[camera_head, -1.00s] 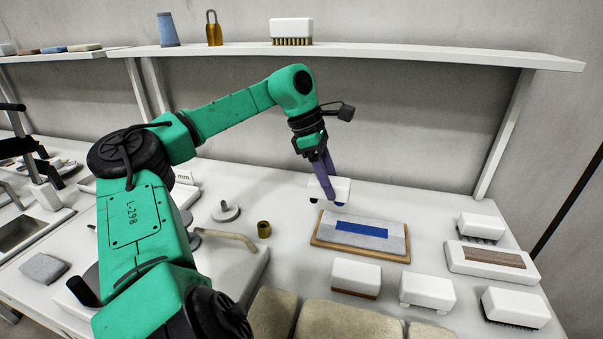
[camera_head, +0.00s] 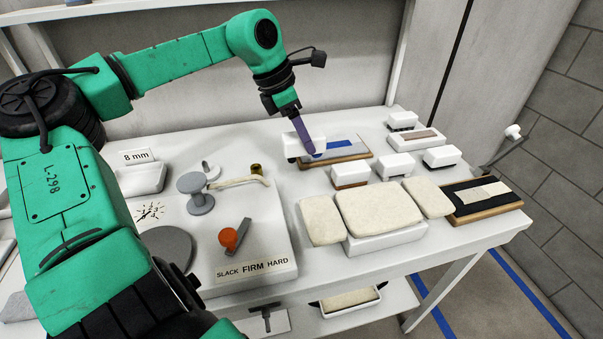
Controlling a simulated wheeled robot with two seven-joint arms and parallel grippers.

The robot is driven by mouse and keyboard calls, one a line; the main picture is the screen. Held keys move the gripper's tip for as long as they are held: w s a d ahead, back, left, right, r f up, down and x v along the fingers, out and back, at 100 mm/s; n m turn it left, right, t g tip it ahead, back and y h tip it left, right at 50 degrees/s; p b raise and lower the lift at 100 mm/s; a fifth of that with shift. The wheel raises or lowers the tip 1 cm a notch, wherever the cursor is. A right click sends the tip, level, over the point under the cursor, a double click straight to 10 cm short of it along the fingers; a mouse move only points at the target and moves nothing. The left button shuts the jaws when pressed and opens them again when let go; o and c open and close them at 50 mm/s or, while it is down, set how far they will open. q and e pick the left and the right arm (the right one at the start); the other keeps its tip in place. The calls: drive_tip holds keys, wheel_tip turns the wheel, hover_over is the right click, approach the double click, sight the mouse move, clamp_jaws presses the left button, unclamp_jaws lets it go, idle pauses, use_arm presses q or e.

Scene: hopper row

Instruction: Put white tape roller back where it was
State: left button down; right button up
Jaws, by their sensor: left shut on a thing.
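My left gripper (camera_head: 311,152) has purple fingers and is shut on the white tape roller (camera_head: 292,147), a white block with dark round parts under it. It is at the left end of a wood-edged board (camera_head: 352,157) with a grey top and a blue strip (camera_head: 342,144). The fingers cover part of the roller. I cannot tell whether the roller touches the board or hangs just above it. My right gripper is not in view.
Similar white blocks stand near the board: one with a brown base (camera_head: 350,174), one beside it (camera_head: 395,166), and two more (camera_head: 441,157) (camera_head: 402,120). Cream pads (camera_head: 380,208) lie in front. A panel with an orange-knobbed lever (camera_head: 229,238) is at left.

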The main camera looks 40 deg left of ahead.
use_arm(q)
drive_tip(key=f, duration=0.7)
drive_tip(key=f+p, duration=0.1)
drive_tip(key=f, duration=0.2)
drive_tip(key=shift+s+f, duration=0.15)
drive_tip(key=shift+s, duration=0.15)
drive_tip(key=shift+a+f, duration=0.1)
drive_tip(key=shift+f, duration=0.05)
drive_tip(key=shift+f+b, duration=0.2)
drive_tip(key=shift+b, duration=0.1)
drive_tip(key=shift+c, duration=1.1)
unclamp_jaws()
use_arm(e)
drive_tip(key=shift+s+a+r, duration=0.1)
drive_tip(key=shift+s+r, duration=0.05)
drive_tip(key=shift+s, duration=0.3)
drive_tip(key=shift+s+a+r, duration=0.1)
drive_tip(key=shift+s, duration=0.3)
use_arm(q)
drive_tip(key=shift+r, duration=0.15)
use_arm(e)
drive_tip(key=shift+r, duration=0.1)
